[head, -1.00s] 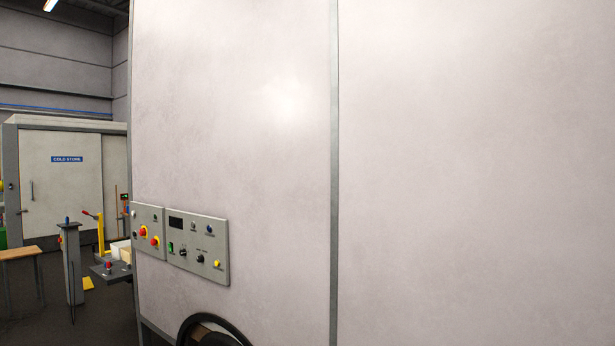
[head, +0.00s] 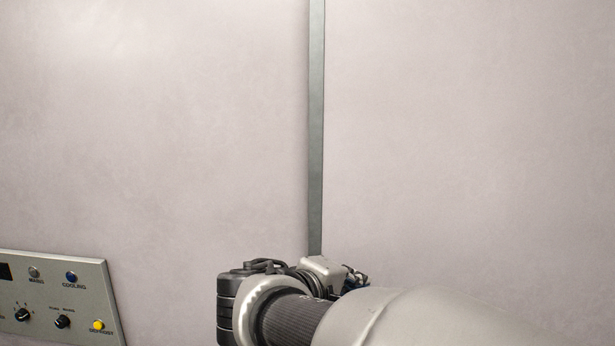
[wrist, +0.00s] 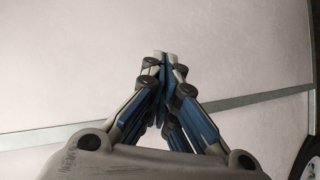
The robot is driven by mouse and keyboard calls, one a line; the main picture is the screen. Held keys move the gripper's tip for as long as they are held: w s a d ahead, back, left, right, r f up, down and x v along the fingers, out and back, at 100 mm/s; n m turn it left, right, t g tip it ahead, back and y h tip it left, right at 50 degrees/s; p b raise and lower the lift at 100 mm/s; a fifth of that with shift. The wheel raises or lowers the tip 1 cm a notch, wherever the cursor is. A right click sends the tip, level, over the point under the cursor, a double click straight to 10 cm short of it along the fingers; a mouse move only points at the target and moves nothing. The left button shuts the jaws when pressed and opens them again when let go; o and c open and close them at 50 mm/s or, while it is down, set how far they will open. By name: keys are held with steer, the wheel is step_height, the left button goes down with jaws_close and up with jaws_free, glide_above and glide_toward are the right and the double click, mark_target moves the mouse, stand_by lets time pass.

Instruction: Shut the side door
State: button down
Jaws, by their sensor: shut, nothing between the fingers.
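Pale, flat panelling (head: 160,130) fills the head view, split by an upright grey strip (head: 316,120). I cannot tell which part of it is the side door; no handle, hinge or open gap shows. In the wrist view my gripper (wrist: 162,56) is shut and empty, its fingertips together in front of the pale panelling (wrist: 80,60). The grey strip (wrist: 250,101) crosses behind the fingers there. Whether the tips touch the surface I cannot tell. In the head view my arm comes in from the lower right, and the fingers are hidden.
A grey control panel (head: 60,295) with knobs and a yellow button sits at the lower left of the head view. A dark curved thing (wrist: 308,150) shows at the lower right.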

steer(key=w+a+r+n+t+y+p, duration=0.1)
steer(key=w+a+r+n+t+p, duration=0.15)
steer(key=a+r, duration=0.45)
steer(key=w+a+r+n+t+y+p, duration=0.1)
steer(key=w+a+r+n+t+y, duration=0.2)
steer(key=a, duration=0.8)
steer(key=shift+m+t+h, duration=0.35)
steer(key=shift+h, duration=0.25)
steer(key=w+d, duration=0.2)
steer(key=w, duration=0.1)
steer(key=w+d+p, duration=0.1)
steer(key=w+d, duration=0.1)
steer(key=w, duration=0.1)
steer(key=w+d+p, duration=0.1)
steer(key=w+d, duration=0.1)
steer(key=w, duration=0.1)
steer(key=shift+w+f, duration=0.2)
steer(key=shift+f, duration=0.05)
steer(key=shift+d, duration=0.1)
